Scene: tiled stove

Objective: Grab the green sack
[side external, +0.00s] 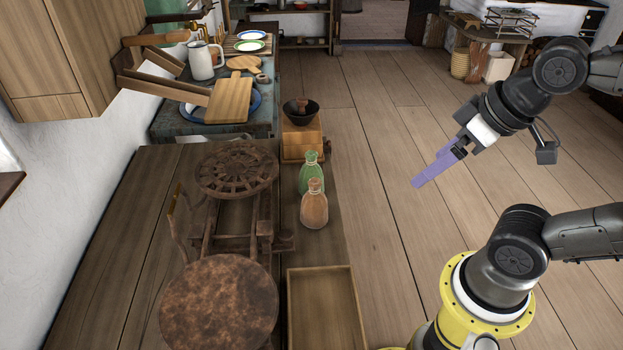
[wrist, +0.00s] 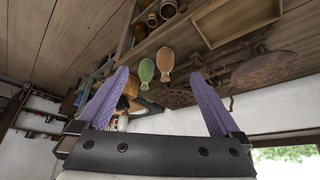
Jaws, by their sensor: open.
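The green sack (side external: 311,174) stands upright on the wooden bench in the side view, just behind an orange-brown sack (side external: 314,205). The brown one hides part of its lower front. In the wrist view the green sack (wrist: 147,71) lies left of the brown sack (wrist: 167,62), both between the line of my two purple fingers. My gripper (side external: 417,184) is to the right of the sacks in the side view, apart from both, over the floor. In the wrist view the gripper (wrist: 158,80) has its fingers wide apart with nothing held.
A wooden tray (side external: 325,275) lies in front of the sacks. A wooden box (side external: 302,142) with a dark bowl (side external: 301,111) stands behind them. A wooden wheel device (side external: 237,170) with a round disc (side external: 219,303) stands to the left.

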